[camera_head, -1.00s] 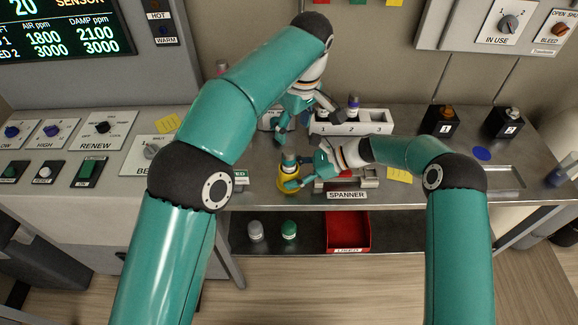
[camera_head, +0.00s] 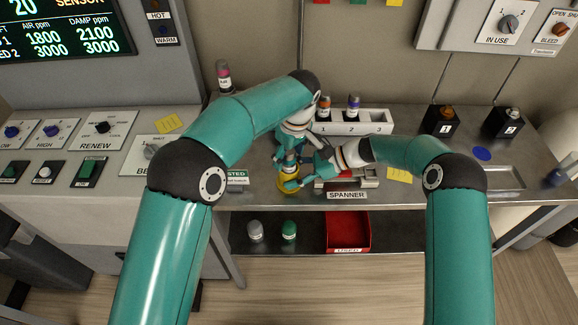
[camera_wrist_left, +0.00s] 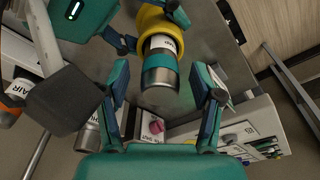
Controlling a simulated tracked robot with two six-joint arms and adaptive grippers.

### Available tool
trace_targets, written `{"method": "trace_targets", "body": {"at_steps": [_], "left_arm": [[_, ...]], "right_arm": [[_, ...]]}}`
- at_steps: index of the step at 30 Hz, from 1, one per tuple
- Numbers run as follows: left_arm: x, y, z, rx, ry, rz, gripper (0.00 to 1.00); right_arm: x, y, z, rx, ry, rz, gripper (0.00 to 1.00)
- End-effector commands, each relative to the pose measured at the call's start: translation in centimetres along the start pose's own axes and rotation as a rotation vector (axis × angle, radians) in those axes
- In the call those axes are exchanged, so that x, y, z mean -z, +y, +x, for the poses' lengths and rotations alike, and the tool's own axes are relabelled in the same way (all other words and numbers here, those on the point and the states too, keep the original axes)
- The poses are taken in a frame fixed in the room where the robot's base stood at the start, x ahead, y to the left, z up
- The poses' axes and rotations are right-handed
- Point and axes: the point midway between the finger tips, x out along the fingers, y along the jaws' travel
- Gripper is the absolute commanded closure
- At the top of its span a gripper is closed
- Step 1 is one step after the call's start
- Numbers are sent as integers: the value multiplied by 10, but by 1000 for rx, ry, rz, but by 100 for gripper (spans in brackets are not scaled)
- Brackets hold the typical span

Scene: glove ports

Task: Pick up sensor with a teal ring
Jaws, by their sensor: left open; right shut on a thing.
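In the head view the yellow collar (camera_head: 288,186) is at the bench's front, and the sensor is mostly hidden by my grippers. My left gripper (camera_head: 287,157) is above it. In the left wrist view my left gripper (camera_wrist_left: 163,80) is open, its fingers on either side of the sensor and apart from it. My right gripper (camera_head: 296,181) is shut on the yellow collar from the right.
A white rack (camera_head: 350,128) holds an orange-topped sensor (camera_head: 325,104) and a purple-topped sensor (camera_head: 354,104) behind the grippers. The SPANNER holder (camera_head: 347,194) is close on the right. A pink-banded sensor (camera_head: 223,75) stands back left. A red bin (camera_head: 348,231) is below.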

Motion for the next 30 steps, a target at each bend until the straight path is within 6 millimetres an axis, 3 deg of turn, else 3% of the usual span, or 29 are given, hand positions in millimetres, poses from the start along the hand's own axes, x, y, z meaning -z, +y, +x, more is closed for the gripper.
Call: {"method": "trace_targets", "body": {"at_steps": [6,18,30], "left_arm": [[0,0,0,0,0,0,37],[0,0,0,0,0,0,100],[2,1,-11,-4,2,-1,100]], "right_arm": [[1,0,0,0,1,1,62],[1,0,0,0,1,1,62],[1,0,0,0,1,1,62]]}}
